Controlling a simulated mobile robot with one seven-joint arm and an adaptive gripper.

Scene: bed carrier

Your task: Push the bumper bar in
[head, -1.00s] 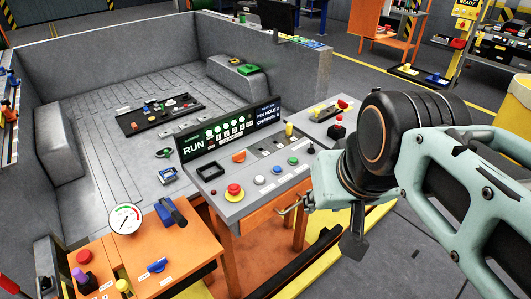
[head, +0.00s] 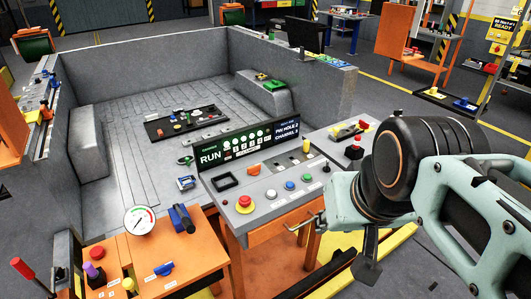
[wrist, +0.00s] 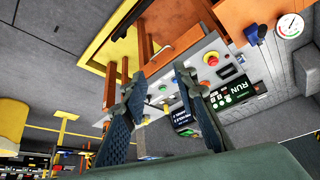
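A low yellow bar with a dark strip (head: 338,268) runs along the floor at the foot of the orange console, partly hidden by my arm. It may be the bumper bar, but I cannot tell for sure. A yellow frame edge (wrist: 112,32) shows at the top of the wrist view. My gripper (wrist: 153,78) is open and empty, its two dark fingers apart and pointing toward the console. In the head view one dark finger (head: 368,264) hangs just right of the console and above the yellow bar. I see no contact with the bar.
The orange console (head: 275,232) has a grey button panel, a red mushroom button (head: 244,204) and a metal drawer handle (head: 303,224) close to my gripper. An orange bench with a gauge (head: 139,221) stands at the left. Grey floor is free at the lower right.

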